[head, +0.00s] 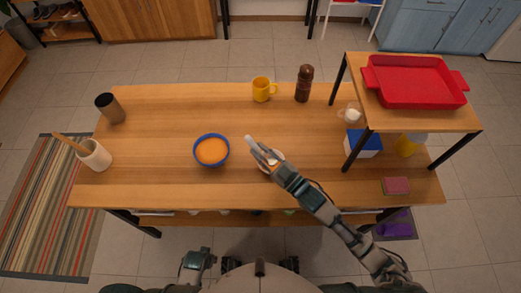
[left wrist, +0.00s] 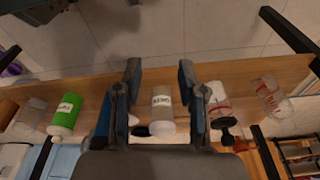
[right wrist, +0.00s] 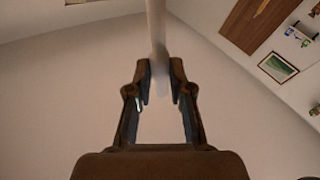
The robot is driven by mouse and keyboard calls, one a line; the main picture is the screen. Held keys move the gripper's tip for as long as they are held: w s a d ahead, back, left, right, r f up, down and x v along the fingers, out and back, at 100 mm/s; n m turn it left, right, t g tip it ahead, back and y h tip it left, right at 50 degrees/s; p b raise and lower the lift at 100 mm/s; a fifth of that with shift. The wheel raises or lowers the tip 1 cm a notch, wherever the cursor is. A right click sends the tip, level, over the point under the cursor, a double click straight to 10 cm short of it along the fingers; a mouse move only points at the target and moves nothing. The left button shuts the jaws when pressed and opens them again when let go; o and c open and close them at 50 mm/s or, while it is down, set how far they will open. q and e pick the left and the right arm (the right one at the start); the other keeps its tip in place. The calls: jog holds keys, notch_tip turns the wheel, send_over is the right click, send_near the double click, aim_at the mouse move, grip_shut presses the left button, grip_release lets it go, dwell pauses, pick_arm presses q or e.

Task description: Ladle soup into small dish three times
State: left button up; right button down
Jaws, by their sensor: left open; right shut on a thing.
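A blue bowl (head: 211,136) with orange soup (head: 212,151) stands on the middle of the wooden table. A small white dish (head: 280,155) sits to its right, partly covered by my right gripper (head: 272,166). That gripper is shut on the pale handle of a ladle (head: 252,145), which also shows between the fingers in the right wrist view (right wrist: 156,35). The ladle's bowl is hard to make out, so I cannot tell whether it holds soup. My left gripper (left wrist: 159,72) is open and empty, low in front of the table, facing a lower shelf.
The wooden table (head: 160,180) holds a yellow mug (head: 262,90), a brown grinder (head: 304,83), a dark cup (head: 110,108) and a white utensil holder (head: 95,156). A raised stand with a red tray (head: 415,68) is on the right. Bottles (left wrist: 162,110) line the lower shelf.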

notch_tip(320, 180, up, 5)
jog(key=p, duration=0.4)
pick_arm(q)
jog(key=s+f, duration=0.6)
jog(key=f, duration=0.5)
jog(key=shift+w+a+r+b, duration=0.1)
jog(key=shift+w+r+b, duration=0.25)
jog(key=shift+w+r, duration=0.55)
jog(key=shift+w+a+r+b, duration=0.1)
jog(key=shift+w+r+b, duration=0.35)
jog(key=shift+r, duration=0.6)
pick_arm(e)
jog(key=w+a, duration=0.2)
jog(key=a, duration=0.8)
jog(key=w+a, duration=0.2)
jog(key=a, duration=0.9)
jog(key=shift+w+f, duration=0.25)
jog(key=shift+w, duration=0.15)
pick_arm(q)
jog(key=shift+w, duration=0.1)
